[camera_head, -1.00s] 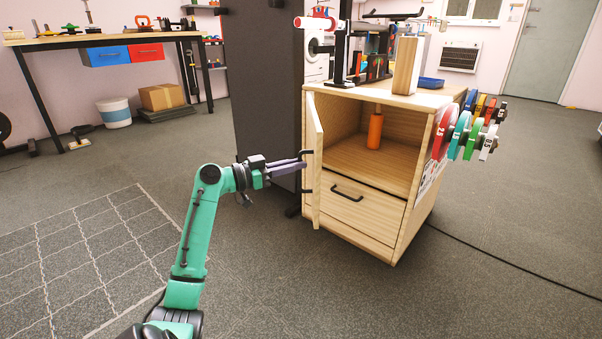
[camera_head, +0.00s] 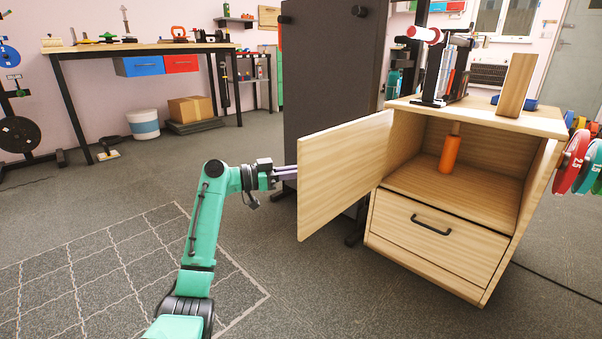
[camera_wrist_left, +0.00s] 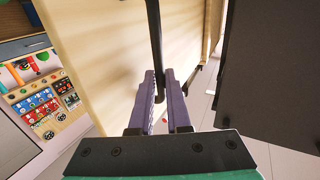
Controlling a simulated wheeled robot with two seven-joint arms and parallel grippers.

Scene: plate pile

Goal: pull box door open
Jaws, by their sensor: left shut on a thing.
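The wooden box (camera_head: 400,247) is a cabinet with an open upper compartment and a drawer below. Its door (camera_head: 345,172) is hinged on the left side and stands swung wide open, its inner face toward the head camera. My left gripper (camera_head: 292,174) is at the door's far side, fingertips partly hidden behind the door. In the left wrist view my left gripper (camera_wrist_left: 160,95) is shut on the black door handle (camera_wrist_left: 156,45), with the door's outer face (camera_wrist_left: 105,60) beside it. My right gripper is not in view.
An orange bottle (camera_head: 449,154) stands inside the compartment. A tall dark panel (camera_head: 320,75) stands behind the door. A workbench (camera_head: 140,49) is at the back left. The floor at front left is clear around a gridded mat (camera_head: 120,265).

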